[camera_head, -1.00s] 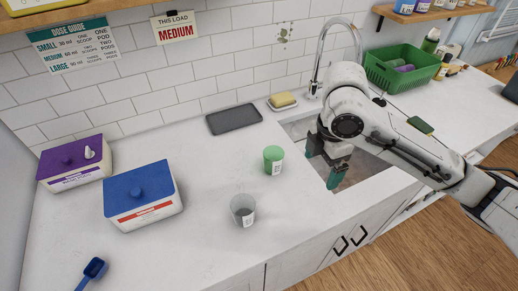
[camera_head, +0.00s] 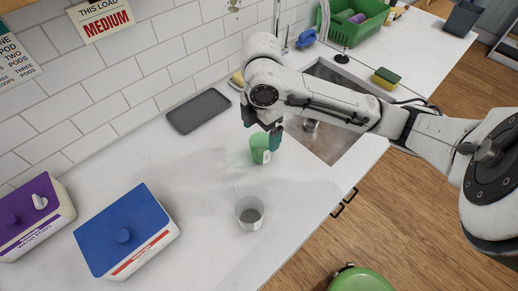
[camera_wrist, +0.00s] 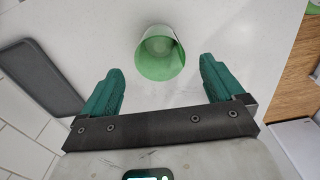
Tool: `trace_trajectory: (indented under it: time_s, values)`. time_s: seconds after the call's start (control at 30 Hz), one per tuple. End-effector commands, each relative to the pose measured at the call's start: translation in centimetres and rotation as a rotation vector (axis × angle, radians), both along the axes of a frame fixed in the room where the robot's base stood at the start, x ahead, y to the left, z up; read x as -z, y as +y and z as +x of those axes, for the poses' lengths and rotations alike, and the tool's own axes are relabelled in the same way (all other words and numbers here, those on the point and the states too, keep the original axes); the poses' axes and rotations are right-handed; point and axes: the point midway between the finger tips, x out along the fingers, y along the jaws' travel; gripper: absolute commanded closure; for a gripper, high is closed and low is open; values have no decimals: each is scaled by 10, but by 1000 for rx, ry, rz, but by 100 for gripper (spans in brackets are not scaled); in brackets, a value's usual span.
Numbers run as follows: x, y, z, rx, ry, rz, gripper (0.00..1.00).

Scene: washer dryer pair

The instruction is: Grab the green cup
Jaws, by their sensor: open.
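The green cup (camera_head: 261,148) stands upright on the white counter, left of the sink. My gripper (camera_head: 262,139) is right beside it in the head view, and a teal finger overlaps the cup's right edge. In the wrist view the green cup (camera_wrist: 160,54) lies just ahead of the fingertips, near the middle of the gap. The two teal fingers of my gripper (camera_wrist: 161,78) are wide apart with nothing between them. The cup's open top faces the wrist camera and looks empty.
A clear grey cup (camera_head: 249,213) stands in front of the green cup. A dark tray (camera_head: 198,111) lies behind on the left. The blue-lidded box (camera_head: 124,234) and purple-lidded box (camera_head: 30,212) stand at left. The sink (camera_head: 325,125) lies right, with a sponge (camera_head: 386,78) beyond it.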

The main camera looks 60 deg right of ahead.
Motion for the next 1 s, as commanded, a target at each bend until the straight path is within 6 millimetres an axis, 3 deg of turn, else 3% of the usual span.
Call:
trace_trajectory:
  time_s: [0.43,0.77,1.0]
  values:
    - [50,-1,2,1,1,1,5]
    - [56,-1,2,0,-1,0,5]
    - [56,-1,2,0,-1,0,28]
